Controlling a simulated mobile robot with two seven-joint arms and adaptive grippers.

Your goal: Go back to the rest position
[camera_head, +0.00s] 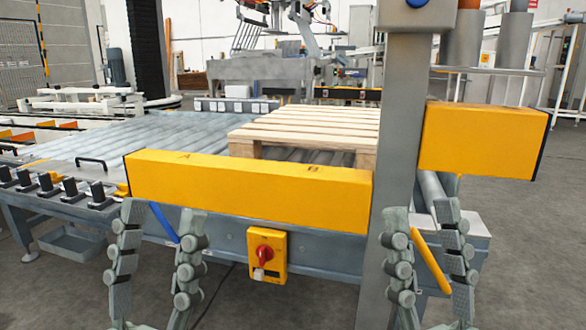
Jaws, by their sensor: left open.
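My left gripper (161,212) is at the lower left, fingers pointing up and spread apart, with nothing between them. Behind it are the conveyor frame and the left end of a yellow guard beam. My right gripper (422,209) is at the lower right, in front of the grey column (400,130). Its fingers also stand apart, and I see nothing held between them.
A yellow beam (250,192) marked A and B crosses in front of the roller conveyor (150,135). A wooden pallet (315,125) lies on the rollers. A yellow switch box (267,255) with a red knob is below. Another yellow block (483,140) is right of the column. Open floor (545,250) lies at right.

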